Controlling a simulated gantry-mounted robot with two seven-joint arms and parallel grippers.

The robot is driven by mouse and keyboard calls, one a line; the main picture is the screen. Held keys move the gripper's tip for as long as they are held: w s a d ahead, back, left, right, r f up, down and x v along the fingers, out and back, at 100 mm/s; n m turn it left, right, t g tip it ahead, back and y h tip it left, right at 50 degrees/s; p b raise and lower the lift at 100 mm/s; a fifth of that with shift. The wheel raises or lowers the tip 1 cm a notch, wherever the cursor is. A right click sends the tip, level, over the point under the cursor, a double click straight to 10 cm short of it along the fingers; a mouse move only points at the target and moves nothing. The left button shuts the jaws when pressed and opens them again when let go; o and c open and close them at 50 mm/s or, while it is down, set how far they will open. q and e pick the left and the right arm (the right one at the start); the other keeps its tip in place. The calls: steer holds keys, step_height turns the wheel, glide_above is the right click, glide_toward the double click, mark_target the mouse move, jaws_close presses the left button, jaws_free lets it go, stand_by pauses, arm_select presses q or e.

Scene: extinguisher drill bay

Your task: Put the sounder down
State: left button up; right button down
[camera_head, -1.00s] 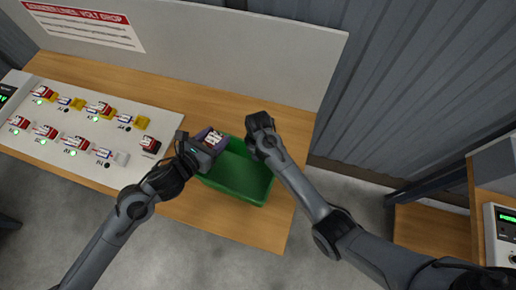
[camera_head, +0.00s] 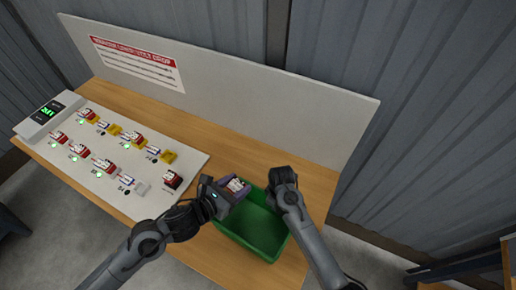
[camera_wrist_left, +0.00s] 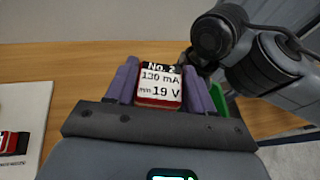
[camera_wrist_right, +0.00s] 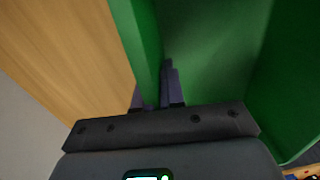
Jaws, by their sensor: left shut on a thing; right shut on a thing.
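My left gripper (camera_head: 226,193) is shut on a sounder (camera_head: 237,185) with a red body and a white label. In the left wrist view the sounder (camera_wrist_left: 160,87) sits between the two purple fingers and its label reads No. 2, 130 mA, 19 V. It is held near the left rim of the green bin (camera_head: 262,226). My right gripper (camera_head: 282,180) is at the bin's far right side. In the right wrist view its fingers (camera_wrist_right: 160,88) are shut on the bin's wall (camera_wrist_right: 138,40). No sounder shows in the visible part of the bin.
A white panel (camera_head: 150,204) on the wooden bench (camera_head: 240,152) carries several red and white units, yellow and white holders and green lights. A display box (camera_head: 48,113) stands at its left end. An upright board (camera_head: 262,103) with a sign borders the back. Bare bench lies behind the bin.

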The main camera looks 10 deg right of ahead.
arm_select(q)
steer(key=shift+d+r, duration=0.1)
steer(key=shift+r, duration=0.1)
steer(key=w+a+f+n+t+y, duration=0.2)
steer(key=w+a+f+n, duration=0.1)
steer(key=w+a+f, duration=0.75)
steer(key=shift+w+d+f, duration=0.1)
steer(key=shift+d+f, duration=0.25)
steer(key=shift+f, duration=1.75)
steer(key=shift+w+d+f, duration=0.15)
steer(key=shift+d+f, duration=0.15)
steer(key=shift+f, duration=1.8)
steer(key=shift+w+d+f, duration=0.1)
steer(key=shift+d+f, duration=0.25)
steer(key=shift+f, duration=1.75)
steer(key=shift+f, duration=0.1)
steer(key=o, duration=1.1)
